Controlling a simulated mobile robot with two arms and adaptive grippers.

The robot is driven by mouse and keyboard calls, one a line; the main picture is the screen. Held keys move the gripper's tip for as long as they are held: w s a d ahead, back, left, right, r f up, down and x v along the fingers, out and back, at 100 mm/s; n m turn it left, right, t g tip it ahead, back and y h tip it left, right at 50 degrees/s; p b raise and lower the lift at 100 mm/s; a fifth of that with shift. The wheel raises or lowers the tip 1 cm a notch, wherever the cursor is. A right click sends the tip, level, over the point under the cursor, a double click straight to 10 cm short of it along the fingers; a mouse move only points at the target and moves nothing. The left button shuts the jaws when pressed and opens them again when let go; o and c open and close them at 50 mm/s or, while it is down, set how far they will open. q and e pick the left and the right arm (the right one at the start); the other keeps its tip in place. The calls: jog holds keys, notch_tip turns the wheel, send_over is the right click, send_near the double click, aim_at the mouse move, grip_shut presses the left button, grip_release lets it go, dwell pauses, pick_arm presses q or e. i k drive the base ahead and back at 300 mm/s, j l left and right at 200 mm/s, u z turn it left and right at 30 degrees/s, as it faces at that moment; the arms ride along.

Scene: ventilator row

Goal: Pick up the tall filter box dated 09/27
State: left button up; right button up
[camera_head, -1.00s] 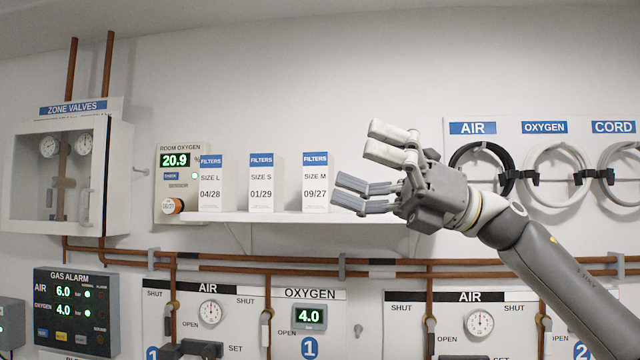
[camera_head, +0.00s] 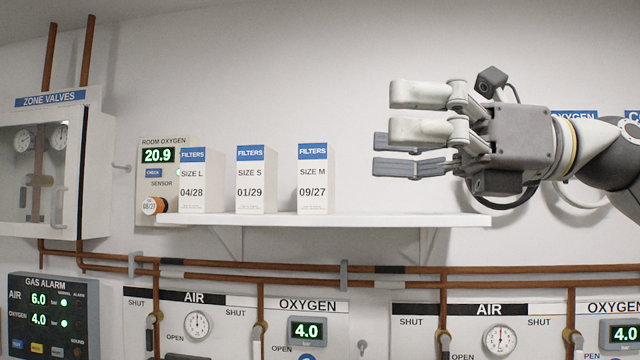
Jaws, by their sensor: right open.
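The tall filter box dated 09/27 (camera_head: 313,180) stands upright on the white shelf (camera_head: 390,219). It is white with a blue "FILTERS" top band and reads SIZE M. It is the rightmost of three similar boxes. My right gripper (camera_head: 400,131) is open and empty, to the right of this box and apart from it. Its fingers point left, over the right part of the shelf. My left gripper is not in view.
The SIZE S 01/29 box (camera_head: 256,180) and the SIZE L 04/28 box (camera_head: 193,180) stand left of it, with gaps between. Copper pipes (camera_head: 300,278) run below. Hanging hoses (camera_head: 580,195) are behind my right arm.

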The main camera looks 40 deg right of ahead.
aim_at(316, 160)
jog(key=i+l, duration=0.25)
jog(key=l, duration=0.15)
jog(key=i+l, duration=0.3)
jog(key=l, duration=0.15)
jog(key=i+l, duration=0.25)
jog(key=l, duration=0.15)
